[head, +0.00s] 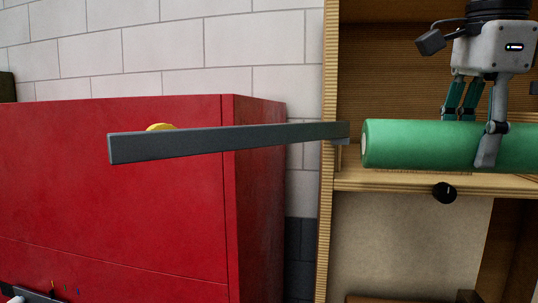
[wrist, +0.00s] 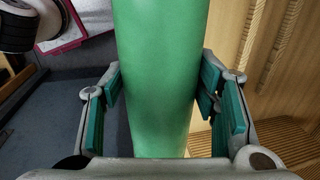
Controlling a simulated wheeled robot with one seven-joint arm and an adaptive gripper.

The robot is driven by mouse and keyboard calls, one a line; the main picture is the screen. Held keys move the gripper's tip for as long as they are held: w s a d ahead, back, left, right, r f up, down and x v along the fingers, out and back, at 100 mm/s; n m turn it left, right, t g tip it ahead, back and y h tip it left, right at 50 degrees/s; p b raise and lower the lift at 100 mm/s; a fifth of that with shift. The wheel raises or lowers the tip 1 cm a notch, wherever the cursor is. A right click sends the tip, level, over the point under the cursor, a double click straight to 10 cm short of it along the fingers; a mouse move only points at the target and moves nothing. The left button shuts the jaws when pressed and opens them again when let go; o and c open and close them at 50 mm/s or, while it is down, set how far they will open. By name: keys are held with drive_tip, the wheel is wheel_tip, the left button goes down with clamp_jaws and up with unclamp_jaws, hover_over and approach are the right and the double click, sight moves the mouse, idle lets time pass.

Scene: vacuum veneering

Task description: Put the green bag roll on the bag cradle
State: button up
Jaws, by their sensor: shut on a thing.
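The green bag roll (head: 415,145) is a long green cylinder with a pale end, lying roughly level at the right of the head view. My gripper (head: 477,132) comes down on it from above, with fingers on both sides. In the wrist view the roll (wrist: 160,50) runs between the teal-padded fingers of my gripper (wrist: 160,92). A dark grey bar (head: 220,143) juts left from the wooden cabinet, its right end near the roll's pale end. I cannot tell whether this bar belongs to the bag cradle. The roll's right end is out of view.
The roll is in front of a wooden cabinet's shelf edge (head: 400,182); a black knob (head: 445,192) sits just below. A red cabinet (head: 110,210) stands at left, before a white block wall. The wrist view shows slatted wood (wrist: 255,50) at right and dark floor at left.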

drive_tip(key=w+d, duration=0.1)
drive_tip(key=w, duration=0.4)
drive_tip(key=w+d+b, duration=0.1)
drive_tip(key=w+d, duration=0.1)
drive_tip(key=w, duration=0.4)
drive_tip(key=w+d+b, duration=0.1)
drive_tip(key=w+d, duration=0.1)
drive_tip(key=w, duration=0.3)
drive_tip(key=shift+w+d+f, duration=0.1)
drive_tip(key=shift+w+f, duration=0.05)
drive_tip(key=shift+w, duration=0.05)
drive_tip(key=shift+w+d+b, duration=0.15)
drive_tip(key=shift+w+b, duration=0.15)
drive_tip(key=shift+b, duration=0.1)
drive_tip(key=shift+d+f, duration=0.1)
drive_tip(key=shift+f, duration=0.1)
drive_tip(key=shift+f+b, duration=0.4)
drive_tip(key=shift+f, duration=1)
drive_tip(key=o, duration=1.5)
drive_tip(key=shift+f, duration=0.15)
drive_tip(key=shift+c, duration=0.2)
